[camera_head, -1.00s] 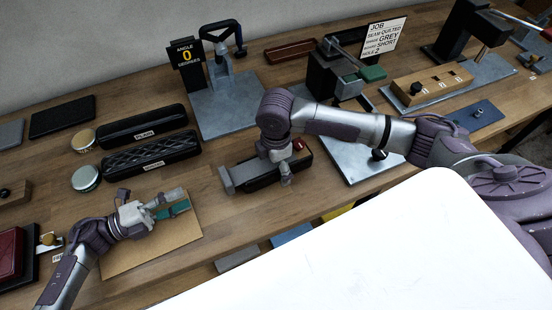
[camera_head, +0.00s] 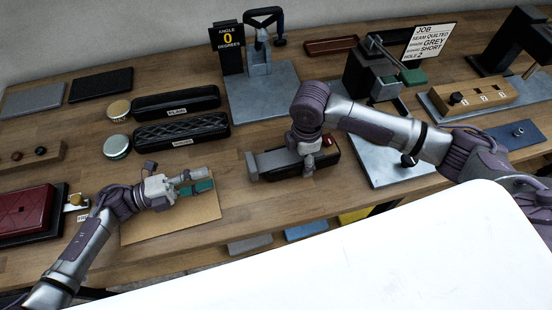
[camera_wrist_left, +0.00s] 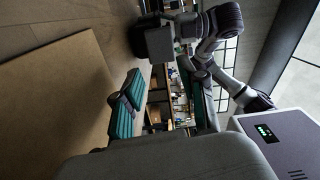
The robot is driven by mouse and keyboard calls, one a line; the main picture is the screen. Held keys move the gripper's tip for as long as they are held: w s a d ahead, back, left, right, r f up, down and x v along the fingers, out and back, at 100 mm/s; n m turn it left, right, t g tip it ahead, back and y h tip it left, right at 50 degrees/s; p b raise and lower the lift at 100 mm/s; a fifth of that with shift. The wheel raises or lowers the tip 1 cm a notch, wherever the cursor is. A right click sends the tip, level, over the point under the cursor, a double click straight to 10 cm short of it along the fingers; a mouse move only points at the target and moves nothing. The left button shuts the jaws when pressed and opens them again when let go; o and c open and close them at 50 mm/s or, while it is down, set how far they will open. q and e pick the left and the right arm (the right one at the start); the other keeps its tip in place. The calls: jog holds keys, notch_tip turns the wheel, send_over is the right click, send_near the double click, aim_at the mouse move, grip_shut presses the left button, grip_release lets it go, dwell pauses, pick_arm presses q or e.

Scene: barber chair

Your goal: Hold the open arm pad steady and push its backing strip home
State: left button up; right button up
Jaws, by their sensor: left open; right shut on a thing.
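A long black pad (camera_head: 331,151), which looks like the arm pad, lies at a grey metal block (camera_head: 270,163) in the middle of the bench. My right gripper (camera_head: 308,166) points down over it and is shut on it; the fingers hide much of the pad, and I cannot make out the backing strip. My left gripper (camera_head: 197,181) is open and empty, with teal finger pads, over a tan mat (camera_head: 170,225) left of the pad and apart from it. The left gripper's teal fingers also show in the left wrist view (camera_wrist_left: 126,103), beside the tan mat (camera_wrist_left: 55,100).
Black rolls, plain (camera_head: 176,101) and quilted (camera_head: 182,131), lie behind my left gripper with round tins (camera_head: 117,146). A clamp stand (camera_head: 262,85) is behind the pad. A green-jawed press (camera_head: 375,75) stands to the right. Bare wood lies between mat and pad.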

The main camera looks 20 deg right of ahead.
aim_at(252, 167)
pick_arm(q)
jog(key=shift+c, duration=0.2)
jog(key=shift+r, duration=0.1)
jog(key=shift+c, duration=1.4)
jog(key=shift+s+d+r+m+g, duration=0.15)
jog(key=shift+r+m+g, duration=0.2)
jog(key=shift+m, duration=0.45)
jog(key=shift+c, duration=1.2)
jog(key=r+m+y, duration=0.1)
jog(key=m, duration=0.2)
jog(key=r+m+g+y, duration=0.1)
jog(key=m+y, duration=0.1)
jog(key=m, duration=0.1)
jog(key=s+r+m+g+y, duration=0.1)
jog(key=m, duration=0.2)
jog(key=shift+r, duration=0.4)
grip_shut()
notch_tip(252, 167, up, 4)
jog(key=w+a+m+t+y, duration=0.25)
jog(key=m+y, duration=0.25)
jog(key=m, duration=0.4)
jog(key=x, duration=0.6)
jog(key=s+x, duration=0.1)
jog(key=x, duration=0.2)
jog(key=shift+d+f, duration=0.15)
jog(key=d, duration=0.3)
jog(key=shift+w+d+f, duration=0.1)
jog(key=shift+d+f, duration=0.15)
jog(key=shift+f, duration=0.05)
jog(key=shift+d, duration=0.5)
